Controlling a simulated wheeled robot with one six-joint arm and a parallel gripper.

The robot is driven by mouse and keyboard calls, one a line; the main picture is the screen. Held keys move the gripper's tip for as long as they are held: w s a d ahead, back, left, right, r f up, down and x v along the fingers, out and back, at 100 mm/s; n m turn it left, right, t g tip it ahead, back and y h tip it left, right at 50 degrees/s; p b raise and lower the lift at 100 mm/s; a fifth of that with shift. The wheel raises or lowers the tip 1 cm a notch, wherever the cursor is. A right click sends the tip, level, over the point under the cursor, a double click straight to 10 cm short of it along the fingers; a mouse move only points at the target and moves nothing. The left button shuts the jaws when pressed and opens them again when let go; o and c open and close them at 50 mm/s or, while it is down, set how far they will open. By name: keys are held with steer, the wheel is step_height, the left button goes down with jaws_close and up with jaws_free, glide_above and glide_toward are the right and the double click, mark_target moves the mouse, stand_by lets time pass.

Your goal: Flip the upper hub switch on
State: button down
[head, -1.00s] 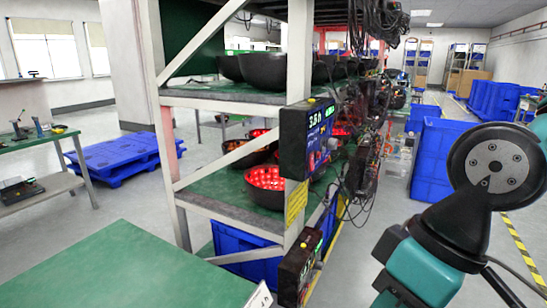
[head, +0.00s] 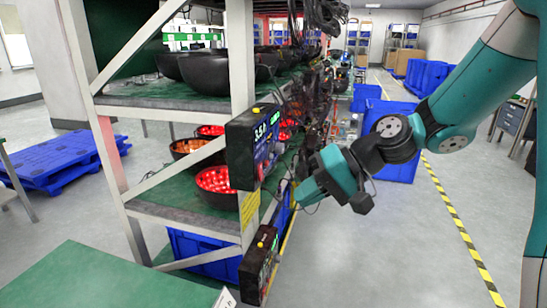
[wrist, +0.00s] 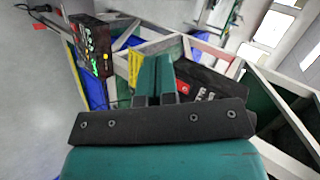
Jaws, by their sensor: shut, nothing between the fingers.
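The upper hub (head: 253,145), a black box with a lit display and a yellow part on top, is fixed to the front post of the rack. The lower hub (head: 259,266) hangs below it on the same post. The switch on the upper hub is too small to make out. My gripper (head: 298,196) is shut and empty, to the right of the upper hub and apart from it, its fingers pointing left. In the wrist view, my fingers (wrist: 154,78) lie together between two dark boxes; I cannot tell which hub each is.
The rack shelves (head: 165,97) hold black bowls, some glowing red (head: 216,183). Cables (head: 300,105) hang along the rack's side, behind my gripper. A green table top (head: 100,285) is at front left. Blue bins (head: 395,170) stand behind my arm.

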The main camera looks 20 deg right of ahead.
mark_target(261, 172)
steer(key=w+d+r+m+t+p, duration=0.1)
steer(key=w+d+m+t, duration=0.3)
steer(key=d, duration=0.4)
steer(key=shift+w+d+r+m+y, duration=0.35)
steer(key=shift+w+d+m+y, duration=0.05)
steer(key=shift+w+m, duration=0.15)
steer(key=r+p+x, duration=0.1)
steer(key=p+x, duration=0.4)
steer(key=x, duration=0.9)
steer(key=shift+a, duration=0.2)
